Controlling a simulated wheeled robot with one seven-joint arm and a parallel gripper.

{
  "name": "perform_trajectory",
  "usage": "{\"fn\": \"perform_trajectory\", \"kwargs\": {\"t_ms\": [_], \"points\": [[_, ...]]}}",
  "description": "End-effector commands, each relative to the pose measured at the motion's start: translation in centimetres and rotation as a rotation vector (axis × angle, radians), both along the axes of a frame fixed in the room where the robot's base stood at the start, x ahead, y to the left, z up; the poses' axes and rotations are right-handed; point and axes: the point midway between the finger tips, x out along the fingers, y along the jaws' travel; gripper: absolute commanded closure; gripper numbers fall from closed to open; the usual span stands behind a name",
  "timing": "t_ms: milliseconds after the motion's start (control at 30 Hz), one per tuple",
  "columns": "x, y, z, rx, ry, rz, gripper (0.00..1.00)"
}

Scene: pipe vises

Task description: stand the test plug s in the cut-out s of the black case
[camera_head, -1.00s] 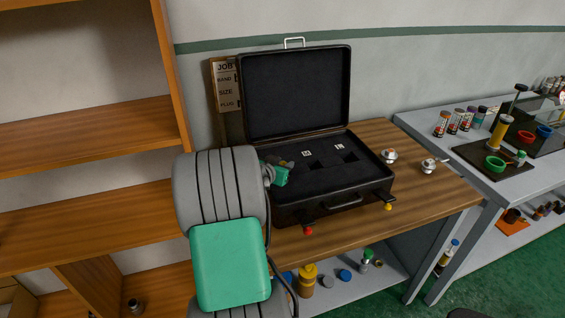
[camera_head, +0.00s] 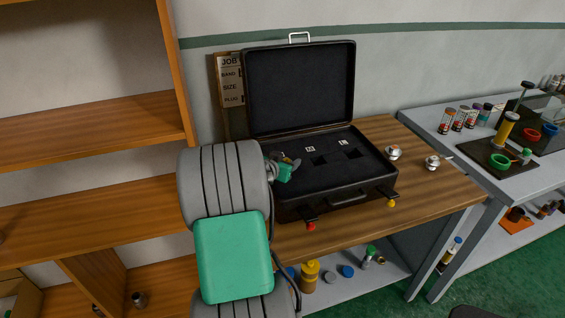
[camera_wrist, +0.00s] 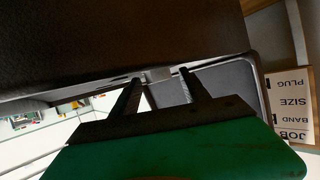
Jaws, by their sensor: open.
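The black case (camera_head: 335,200) lies open on the wooden bench, its lid (camera_head: 300,90) upright. Its dark insert shows two square cut-outs (camera_head: 320,161) (camera_head: 353,154) with small white labels, too small to read. My green gripper (camera_head: 291,162) is over the left part of the insert; it hides that part. A small grey and tan shape is at its fingertips; I cannot tell whether it is a finger or a plug. In the wrist view my gripper (camera_wrist: 157,82) has its two dark fingers apart, with no plug visible between them. I cannot identify test plug s for certain.
Two silver round pieces (camera_head: 393,152) (camera_head: 432,162) stand on the bench right of the case. A job board (camera_head: 230,88) leans at the wall behind. Wooden shelves (camera_head: 90,120) stand at left; a grey table (camera_head: 470,165) with vises stands at right.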

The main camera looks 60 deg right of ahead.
Motion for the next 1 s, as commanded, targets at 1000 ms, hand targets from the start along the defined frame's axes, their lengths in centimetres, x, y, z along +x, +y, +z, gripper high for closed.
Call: {"fn": "perform_trajectory", "kwargs": {"t_ms": [1000], "points": [[11.4,31.8,1.4,0.429,0.211,0.615,0.46]]}}
